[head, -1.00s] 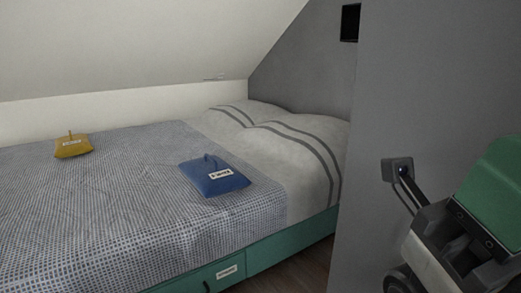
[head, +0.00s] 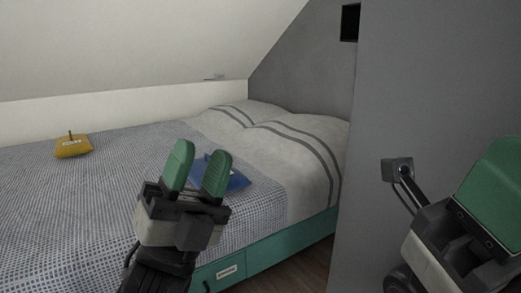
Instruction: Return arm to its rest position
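My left gripper (head: 196,170) has come in from the lower left, with its two green fingers pointing up and apart. My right gripper (head: 490,190) shows only in part at the right edge, with one large green finger pad and dark links. Its other finger is out of the picture.
The bed (head: 85,215) has a blue checked cover, and a yellow labelled bag (head: 73,147) lies on it at the left. Pillows (head: 290,140) lie at the head end. A grey wall panel (head: 430,90) stands close at the right. The sloped ceiling (head: 130,45) hangs low over the bed.

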